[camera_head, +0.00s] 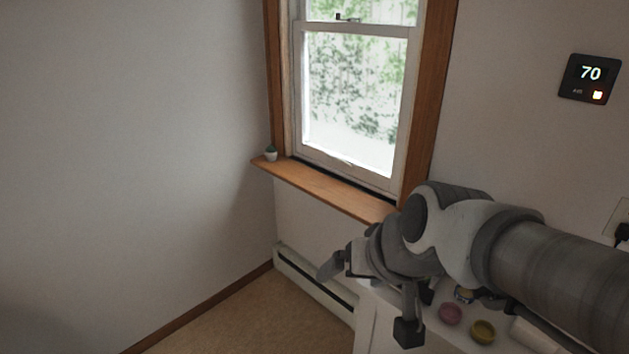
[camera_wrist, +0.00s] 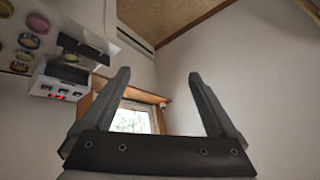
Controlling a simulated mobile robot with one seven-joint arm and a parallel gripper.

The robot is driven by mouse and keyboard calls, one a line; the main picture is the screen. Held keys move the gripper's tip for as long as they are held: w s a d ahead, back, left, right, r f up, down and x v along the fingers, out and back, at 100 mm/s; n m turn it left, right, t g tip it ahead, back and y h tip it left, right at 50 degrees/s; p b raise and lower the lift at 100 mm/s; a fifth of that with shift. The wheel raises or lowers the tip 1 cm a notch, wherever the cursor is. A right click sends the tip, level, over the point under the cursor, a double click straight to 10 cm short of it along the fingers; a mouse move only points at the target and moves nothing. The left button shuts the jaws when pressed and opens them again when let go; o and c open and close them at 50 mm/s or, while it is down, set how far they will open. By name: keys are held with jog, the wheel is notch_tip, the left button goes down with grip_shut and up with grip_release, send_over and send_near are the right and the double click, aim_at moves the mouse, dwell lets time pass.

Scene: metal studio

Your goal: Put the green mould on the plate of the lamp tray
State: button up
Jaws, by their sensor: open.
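My gripper (camera_head: 368,302) is open and empty, held out past the left end of a white worktop (camera_head: 437,338). In the wrist view its two fingers (camera_wrist: 158,75) are spread wide with nothing between them. Several small round coloured pieces, like moulds, lie on the worktop in the upper left of the wrist view. One of them looks yellow-green (camera_wrist: 29,41), but I cannot tell whether it is the green mould. I cannot identify the lamp tray or its plate in either view.
A white box with small dark panels (camera_wrist: 60,88) stands at the worktop's edge. A window (camera_head: 355,95) with a wooden sill (camera_head: 325,188) is behind. The floor at left is clear.

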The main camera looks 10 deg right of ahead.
jog(key=s+d+r+n+g+h, duration=0.1)
jog(key=s+d+h, duration=0.1)
jog(key=s, duration=0.5)
jog(key=shift+d+r, duration=0.2)
jog(key=shift+d, duration=0.55)
